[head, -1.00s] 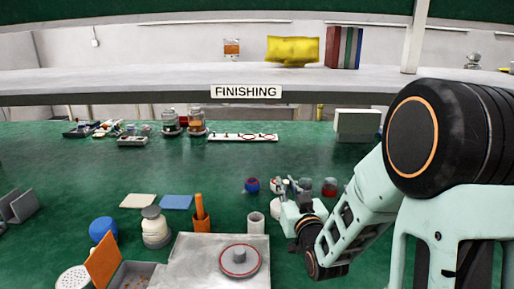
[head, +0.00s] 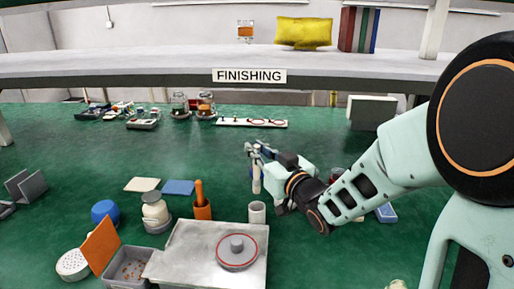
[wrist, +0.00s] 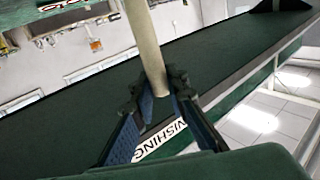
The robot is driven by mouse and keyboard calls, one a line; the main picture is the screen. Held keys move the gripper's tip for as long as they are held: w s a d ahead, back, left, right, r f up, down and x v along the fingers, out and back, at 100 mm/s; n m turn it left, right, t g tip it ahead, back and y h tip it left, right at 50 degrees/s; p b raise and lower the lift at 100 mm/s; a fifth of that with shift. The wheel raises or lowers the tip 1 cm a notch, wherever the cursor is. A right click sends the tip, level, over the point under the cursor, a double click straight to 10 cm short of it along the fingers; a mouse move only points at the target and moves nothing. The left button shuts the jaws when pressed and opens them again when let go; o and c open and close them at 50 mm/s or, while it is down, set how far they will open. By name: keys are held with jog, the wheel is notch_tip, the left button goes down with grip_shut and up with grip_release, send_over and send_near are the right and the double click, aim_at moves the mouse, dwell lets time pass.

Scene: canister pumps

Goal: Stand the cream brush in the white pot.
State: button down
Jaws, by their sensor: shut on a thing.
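The cream brush (head: 256,183) hangs upright below my gripper (head: 257,154), which is shut on it. In the wrist view the pale handle of the brush (wrist: 147,42) runs between the fingers (wrist: 155,92). The white pot (head: 257,213) stands upright on the green bench. In the head view the brush's lower end shows just above the pot's rim, with a small gap in the picture. I cannot tell whether it is directly over the pot or behind it.
A metal plate (head: 190,250) with a round grey disc (head: 237,249) lies in front. A cream jar (head: 155,212) and blue ball (head: 105,211) are farther left.

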aim_at(259, 181)
jog(key=shift+f+b, duration=4.05)
jog(key=shift+f, duration=0.65)
jog(key=c, duration=1.8)
grip_release()
jog(key=v, duration=0.7)
jog(key=shift+s+d, duration=0.15)
jog(key=shift+s, duration=0.15)
jog(key=shift+w, duration=0.1)
